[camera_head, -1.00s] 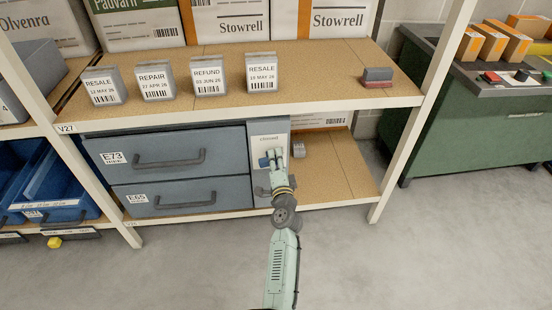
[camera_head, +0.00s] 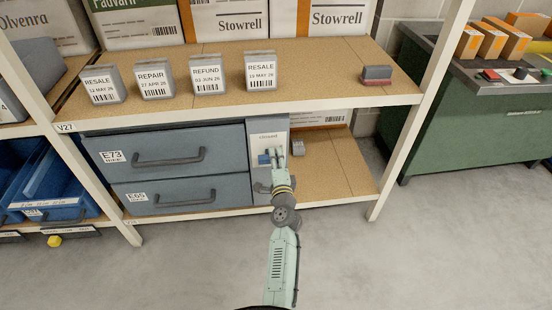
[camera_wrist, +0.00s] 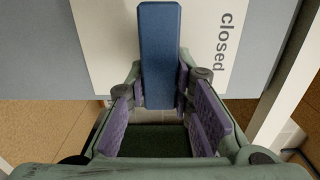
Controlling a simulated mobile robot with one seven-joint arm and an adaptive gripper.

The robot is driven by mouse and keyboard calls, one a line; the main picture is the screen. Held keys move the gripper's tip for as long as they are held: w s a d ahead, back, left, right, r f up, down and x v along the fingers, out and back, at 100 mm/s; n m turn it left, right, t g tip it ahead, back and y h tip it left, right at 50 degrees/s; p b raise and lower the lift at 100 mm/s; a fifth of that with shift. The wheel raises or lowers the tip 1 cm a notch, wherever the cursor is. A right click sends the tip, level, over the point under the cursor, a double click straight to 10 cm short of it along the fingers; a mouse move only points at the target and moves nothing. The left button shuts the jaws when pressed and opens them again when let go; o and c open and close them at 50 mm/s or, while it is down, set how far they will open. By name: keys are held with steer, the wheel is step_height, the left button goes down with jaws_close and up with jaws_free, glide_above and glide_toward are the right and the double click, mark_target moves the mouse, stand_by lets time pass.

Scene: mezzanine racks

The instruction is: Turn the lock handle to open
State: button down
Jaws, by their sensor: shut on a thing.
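The blue lock handle (camera_head: 264,159) is on a pale panel (camera_head: 268,139) marked "closed", at the right end of the blue-grey drawer cabinet. In the wrist view the handle (camera_wrist: 160,50) is a straight blue bar running up the picture, with "closed" printed to its right. My gripper (camera_head: 272,161) is at the panel, and its purple-padded fingers (camera_wrist: 163,100) lie on both sides of the bar's near end, shut on it. My gripper hides part of the panel in the head view.
Drawers E73 (camera_head: 175,147) and E65 (camera_head: 185,190) are shut, left of the panel. A shelf above holds several labelled boxes (camera_head: 208,76). A white rack post (camera_head: 421,105) stands to the right. The floor (camera_head: 400,255) in front is clear.

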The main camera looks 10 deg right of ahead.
steer(key=c, duration=1.4)
jaws_free()
steer(key=s, duration=1.2)
